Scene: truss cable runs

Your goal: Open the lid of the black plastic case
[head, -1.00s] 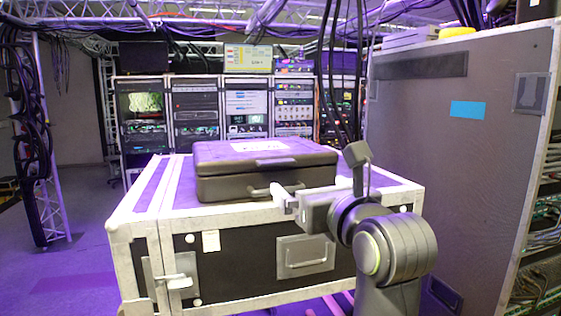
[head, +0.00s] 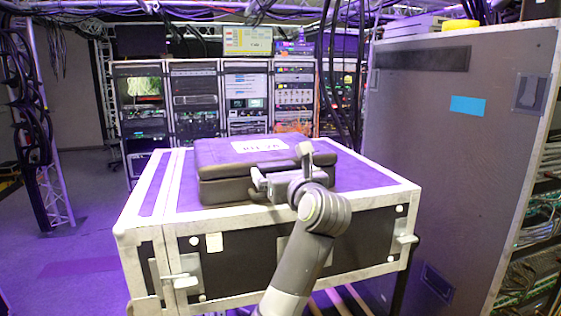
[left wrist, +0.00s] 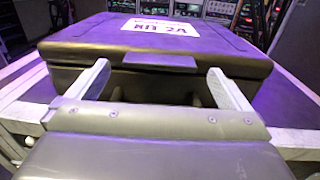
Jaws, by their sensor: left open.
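The black plastic case (head: 225,170) lies on the large flight case, with its lid (head: 215,149) down and a white label (head: 260,146) on top. In the left wrist view the case's front face (left wrist: 135,86) is straight ahead, and a tab (left wrist: 158,62) juts from the lid's front edge. My left gripper (head: 258,180) is open and empty at the case's front. Its fingers (left wrist: 158,70) point at the case on either side of the tab. I cannot tell whether they touch it. The arm hides part of the case's front right. My right gripper is not in view.
The white-edged flight case (head: 163,205) carries the black case, with bare top on its left and right. A tall grey cabinet (head: 450,150) stands close on the right. Equipment racks (head: 195,110) line the back. Open floor (head: 75,260) lies at the left.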

